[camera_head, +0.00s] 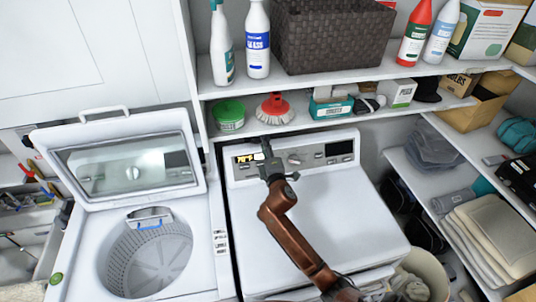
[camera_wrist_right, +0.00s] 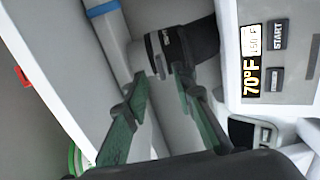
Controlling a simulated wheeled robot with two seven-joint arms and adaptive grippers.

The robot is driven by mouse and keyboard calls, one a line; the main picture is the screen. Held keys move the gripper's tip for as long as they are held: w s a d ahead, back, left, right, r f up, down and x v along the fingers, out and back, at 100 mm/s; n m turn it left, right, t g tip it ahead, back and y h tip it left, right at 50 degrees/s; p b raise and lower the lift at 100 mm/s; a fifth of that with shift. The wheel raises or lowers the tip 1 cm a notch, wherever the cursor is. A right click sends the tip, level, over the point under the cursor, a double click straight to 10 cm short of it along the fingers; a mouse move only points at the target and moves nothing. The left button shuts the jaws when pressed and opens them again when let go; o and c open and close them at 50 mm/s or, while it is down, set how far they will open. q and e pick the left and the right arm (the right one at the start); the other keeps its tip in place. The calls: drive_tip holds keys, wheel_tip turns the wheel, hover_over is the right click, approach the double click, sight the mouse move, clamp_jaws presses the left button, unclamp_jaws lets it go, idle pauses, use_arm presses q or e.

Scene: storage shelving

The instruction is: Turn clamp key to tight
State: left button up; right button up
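In the right wrist view, a hose or pipe end with a black sleeve (camera_wrist_right: 198,43) and a grey clamp band (camera_wrist_right: 155,48) sits behind the control panel. A small grey tab, which looks like the clamp key (camera_wrist_right: 161,66), projects from the band. My right gripper (camera_wrist_right: 162,78) has its green-padded fingers apart, with the tips on either side of the tab; whether they touch it is unclear. In the head view my right gripper (camera_head: 266,146) is at the dryer's back panel, hiding the clamp. My left gripper is not in view.
The white dryer (camera_head: 345,215) has a control panel (camera_head: 335,152) reading 70°F close beside the gripper. An open washer (camera_head: 75,245) stands left. A shelf above holds a red brush (camera_head: 274,106), a green tub (camera_head: 229,113) and boxes. The dryer top is otherwise clear.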

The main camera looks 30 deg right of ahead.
drive_tip(key=v, duration=0.6)
drive_tip(key=shift+s, duration=0.35)
drive_tip(key=shift+a, duration=0.2)
